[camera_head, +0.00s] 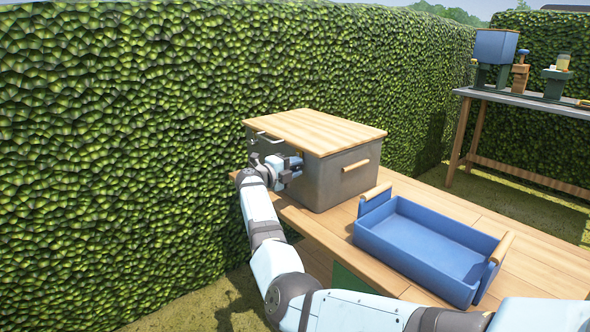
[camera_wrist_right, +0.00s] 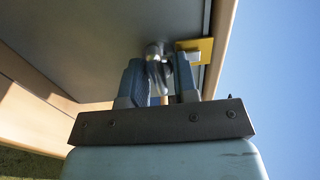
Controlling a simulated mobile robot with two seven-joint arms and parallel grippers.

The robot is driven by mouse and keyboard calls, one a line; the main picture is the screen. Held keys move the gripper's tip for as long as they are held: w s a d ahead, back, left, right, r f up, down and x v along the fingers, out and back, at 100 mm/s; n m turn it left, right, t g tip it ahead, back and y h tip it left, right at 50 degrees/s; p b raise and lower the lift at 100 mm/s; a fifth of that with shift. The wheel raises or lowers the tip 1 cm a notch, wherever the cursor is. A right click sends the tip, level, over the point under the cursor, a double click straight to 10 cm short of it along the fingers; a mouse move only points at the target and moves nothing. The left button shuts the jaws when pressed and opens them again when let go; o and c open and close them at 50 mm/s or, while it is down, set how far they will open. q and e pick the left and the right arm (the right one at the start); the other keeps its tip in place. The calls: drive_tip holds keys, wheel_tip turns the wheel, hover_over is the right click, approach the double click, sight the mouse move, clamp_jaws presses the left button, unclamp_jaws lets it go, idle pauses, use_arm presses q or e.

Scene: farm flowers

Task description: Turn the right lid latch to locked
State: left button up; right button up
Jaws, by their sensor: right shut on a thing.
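A grey storage box (camera_head: 335,179) with a wooden lid (camera_head: 315,131) stands on the wooden table. My right gripper (camera_head: 277,162) is at the box's front face, just below the lid edge. In the right wrist view my right gripper (camera_wrist_right: 158,88) is shut on a grey metal latch (camera_wrist_right: 154,52), which shows between its two fingers. A yellow plate (camera_wrist_right: 206,46) with a pale block sits right beside the latch. In the head view the gripper hides the latch, and I cannot tell how far it is turned. My left gripper is not in view.
A blue tray (camera_head: 425,244) with wooden handles stands on the wooden table (camera_head: 450,205), right of the box. A tall hedge (camera_head: 130,130) is close at left. A grey bench (camera_head: 520,101) with planters stands behind.

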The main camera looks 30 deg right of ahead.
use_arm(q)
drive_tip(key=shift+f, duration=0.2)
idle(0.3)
use_arm(e)
drive_tip(key=o, duration=0.7)
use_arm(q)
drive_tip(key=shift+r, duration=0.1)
use_arm(e)
drive_tip(key=shift+a, duration=0.2)
use_arm(q)
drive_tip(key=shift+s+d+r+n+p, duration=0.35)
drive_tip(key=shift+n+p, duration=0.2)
drive_tip(key=shift+p, duration=0.45)
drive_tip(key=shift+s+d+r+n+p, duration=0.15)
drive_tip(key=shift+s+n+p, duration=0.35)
drive_tip(key=shift+p, duration=0.5)
use_arm(e)
drive_tip(key=s+a, duration=0.1)
drive_tip(key=a, duration=1.2)
drive_tip(key=shift+a, duration=0.25)
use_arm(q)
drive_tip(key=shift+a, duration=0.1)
